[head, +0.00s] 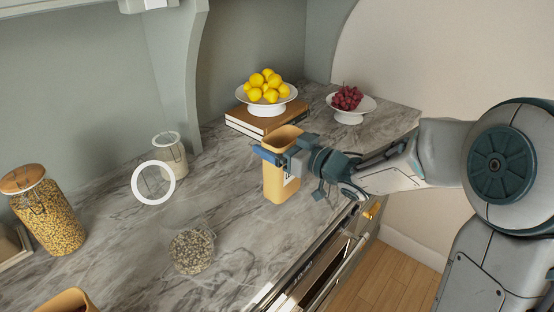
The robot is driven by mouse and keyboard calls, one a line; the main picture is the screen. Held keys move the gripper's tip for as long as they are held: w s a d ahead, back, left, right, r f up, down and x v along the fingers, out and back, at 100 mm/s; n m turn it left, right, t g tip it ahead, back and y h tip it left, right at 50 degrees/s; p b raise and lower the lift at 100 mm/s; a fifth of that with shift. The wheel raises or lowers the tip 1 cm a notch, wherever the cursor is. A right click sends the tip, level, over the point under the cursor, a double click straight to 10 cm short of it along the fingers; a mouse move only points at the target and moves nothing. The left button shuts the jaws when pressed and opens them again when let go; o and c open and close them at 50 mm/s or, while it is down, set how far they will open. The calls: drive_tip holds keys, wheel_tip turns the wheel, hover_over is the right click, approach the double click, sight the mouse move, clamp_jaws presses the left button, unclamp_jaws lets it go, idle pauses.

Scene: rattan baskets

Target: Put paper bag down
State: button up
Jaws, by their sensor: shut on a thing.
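My gripper (277,156) comes in from the right and is shut on the bag's upper part. Whether the bag's base touches the marble counter (125,235) cannot be told from this view. The far finger and part of the grip are hidden.
Behind the bag are stacked books (262,121) under a bowl of lemons (266,88), and a bowl of grapes (347,102). Glass jars (47,215) (191,251) and a white ring (153,183) stand left. Another tan container (68,301) shows at the bottom left. Bare counter lies between.

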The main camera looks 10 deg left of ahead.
drive_tip(key=shift+a+f, duration=0.25)
drive_tip(key=shift+a, duration=0.1)
drive_tip(key=shift+f, duration=0.25)
drive_tip(key=shift+s+f, duration=0.1)
drive_tip(key=shift+f, duration=1.65)
drive_tip(key=shift+f, duration=0.2)
drive_tip(key=o, duration=1.3)
drive_tip(key=shift+c, duration=0.2)
